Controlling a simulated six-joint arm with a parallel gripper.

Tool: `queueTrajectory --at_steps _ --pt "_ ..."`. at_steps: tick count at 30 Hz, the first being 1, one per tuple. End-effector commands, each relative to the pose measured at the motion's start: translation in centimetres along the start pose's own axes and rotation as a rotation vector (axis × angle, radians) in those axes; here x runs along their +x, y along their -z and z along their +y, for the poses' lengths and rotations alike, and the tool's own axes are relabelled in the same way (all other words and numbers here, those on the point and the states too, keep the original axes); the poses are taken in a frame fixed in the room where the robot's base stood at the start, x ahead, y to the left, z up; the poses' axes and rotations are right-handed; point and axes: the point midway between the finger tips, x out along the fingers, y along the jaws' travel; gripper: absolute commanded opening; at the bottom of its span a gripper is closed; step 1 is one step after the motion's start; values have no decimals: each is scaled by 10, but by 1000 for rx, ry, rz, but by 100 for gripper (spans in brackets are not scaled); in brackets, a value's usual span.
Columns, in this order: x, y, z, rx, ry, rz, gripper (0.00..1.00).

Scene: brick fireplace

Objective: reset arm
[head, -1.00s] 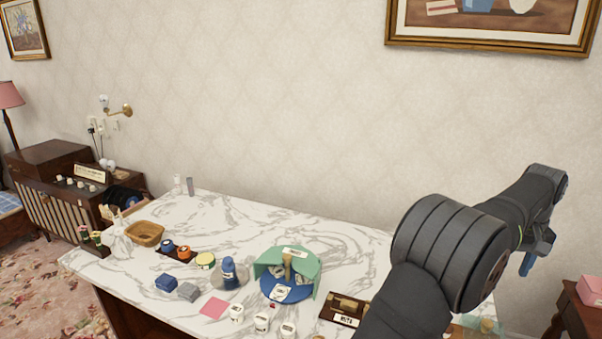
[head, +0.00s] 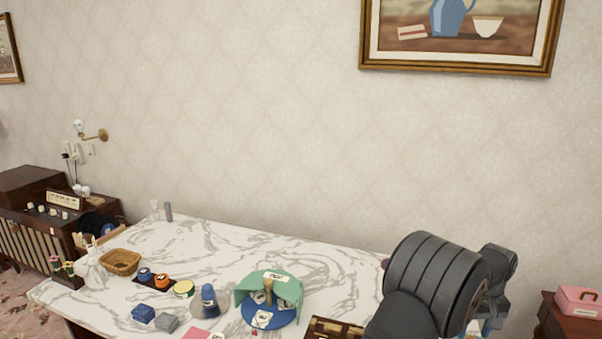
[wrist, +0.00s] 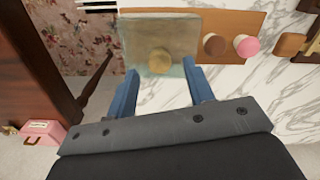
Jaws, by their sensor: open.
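My gripper (wrist: 160,75) shows in the wrist view with its two blue fingers apart and nothing held between them. In the head view my dark arm rises at the lower right, and it mostly hides the gripper. Beyond the fingertips in the wrist view is a translucent greenish box (wrist: 150,28) with a round tan thing showing in it. It lies at the end of a brown board (wrist: 225,22). I cannot tell the exact gap between the fingers and the box.
The marble table (head: 190,245) holds a green-and-blue round stand (head: 262,318), a wicker basket (head: 120,262), a blue bottle (head: 209,299) and several small jars and blocks. A pink box (head: 580,300) sits on a side table at the right. The table's back middle is clear.

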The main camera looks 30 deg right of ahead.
Motion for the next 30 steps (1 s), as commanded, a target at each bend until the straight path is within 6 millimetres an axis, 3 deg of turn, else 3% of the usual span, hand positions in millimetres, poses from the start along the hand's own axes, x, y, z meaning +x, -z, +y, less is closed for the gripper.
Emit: queueTrajectory --at_steps 7,19,23,30 --pt "20 0 0 0 -1 1 48" --pt "19 0 -1 0 -1 1 48" --pt "10 0 0 0 -2 2 48" --pt "-32 1 1 0 -4 4 48"
